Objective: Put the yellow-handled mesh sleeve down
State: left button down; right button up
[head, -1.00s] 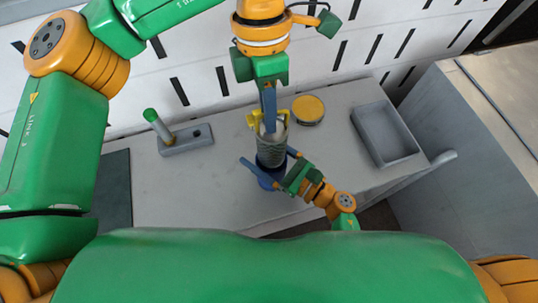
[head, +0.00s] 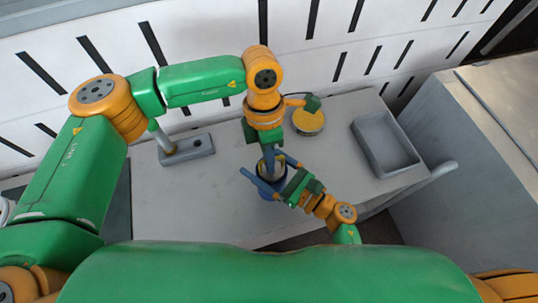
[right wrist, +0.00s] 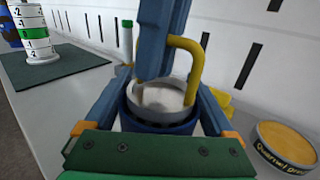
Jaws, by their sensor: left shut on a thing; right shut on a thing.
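The yellow-handled mesh sleeve shows in the right wrist view as a metal rim with a yellow handle (right wrist: 188,62), seated down inside a blue round holder (right wrist: 150,124). A pale, blurred round thing (right wrist: 160,98) sits inside the rim. In the head view the sleeve (head: 268,166) is mostly hidden under my left gripper (head: 268,155), whose blue fingers are shut at its top, by the handle. The blue holder (head: 273,189) stands on the bench. My right gripper (head: 272,173) is shut around the holder, one finger on each side.
A grey block with an upright rod (head: 187,148) stands left. A yellow-lidded tin (head: 308,121) and an empty grey tray (head: 385,143) are to the right. A dark mat with a stack of labelled rings (right wrist: 38,38) is at the far left. The slotted wall is close behind.

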pick_arm(q)
jog(key=shift+f, duration=0.25)
jog(key=c, duration=1)
grip_release()
jog(key=r, duration=0.4)
jog(key=w+r, duration=0.1)
jog(key=r, duration=0.3)
jog(key=w+r, duration=0.1)
jog(key=r, duration=0.4)
jog(key=shift+w+a, duration=0.1)
jog(key=shift+a, duration=0.25)
pick_arm(e)
jog(key=o, duration=1.2)
